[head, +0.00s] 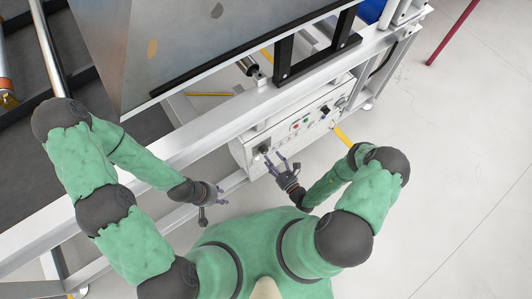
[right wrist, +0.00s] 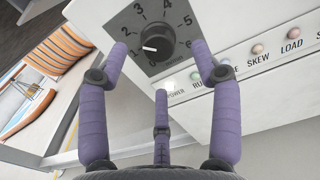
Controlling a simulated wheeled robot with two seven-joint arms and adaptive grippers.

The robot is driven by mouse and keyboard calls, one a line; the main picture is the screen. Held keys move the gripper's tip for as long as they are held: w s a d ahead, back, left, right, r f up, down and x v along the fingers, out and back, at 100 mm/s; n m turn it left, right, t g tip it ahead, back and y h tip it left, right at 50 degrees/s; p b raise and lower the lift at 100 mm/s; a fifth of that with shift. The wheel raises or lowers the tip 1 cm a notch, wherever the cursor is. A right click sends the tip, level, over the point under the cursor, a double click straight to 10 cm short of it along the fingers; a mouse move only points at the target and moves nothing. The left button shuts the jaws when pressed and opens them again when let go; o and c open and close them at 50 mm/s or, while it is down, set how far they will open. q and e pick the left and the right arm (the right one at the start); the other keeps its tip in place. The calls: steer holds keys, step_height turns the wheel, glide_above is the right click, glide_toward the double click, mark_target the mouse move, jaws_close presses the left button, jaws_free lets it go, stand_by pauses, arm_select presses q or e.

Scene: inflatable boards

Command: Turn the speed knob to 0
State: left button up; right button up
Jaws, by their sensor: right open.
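The speed knob (right wrist: 158,43) is a round black knob with a white pointer line, on a dark dial plate with numbers, in the right wrist view. In the head view the knob (head: 264,149) is at the near left end of the panel. My right gripper (head: 277,163) is open just in front of it, its purple fingers (right wrist: 162,80) spread around the dial without gripping the knob. My left gripper (head: 221,195) is open and empty, left of the panel.
The white control box (head: 290,140) carries a row of buttons right of the dial, labelled SKEW (right wrist: 257,49) and LOAD among others. A metal frame rail (head: 195,145) runs beside it, under a large tilted board (head: 200,40).

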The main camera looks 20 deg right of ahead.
mark_target(264, 150)
steer(key=shift+b+x, duration=0.45)
steer(key=shift+x, duration=1.85)
steer(key=c, duration=1.1)
